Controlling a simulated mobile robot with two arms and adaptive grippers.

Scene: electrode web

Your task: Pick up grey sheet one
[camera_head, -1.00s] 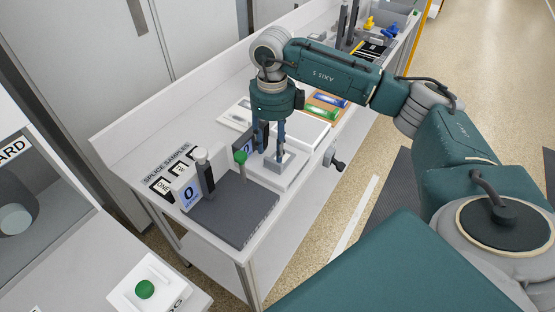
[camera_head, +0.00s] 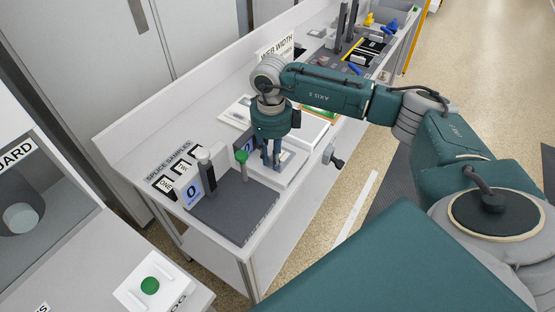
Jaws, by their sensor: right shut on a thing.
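My right gripper (camera_head: 271,166) points straight down over a white tray (camera_head: 290,178) on the bench, in the middle of the head view. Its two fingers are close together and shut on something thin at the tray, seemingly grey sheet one. The sheet itself is too small and too covered by the fingers to make out clearly. My left gripper is not in view.
A dark grey pad (camera_head: 236,208) lies in front, with a gauge box (camera_head: 190,186) and a green-knobbed post (camera_head: 242,163) close left of the gripper. A label strip (camera_head: 169,168) reads SPLICE SAMPLES. A crank handle (camera_head: 333,158) sticks out at the bench edge.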

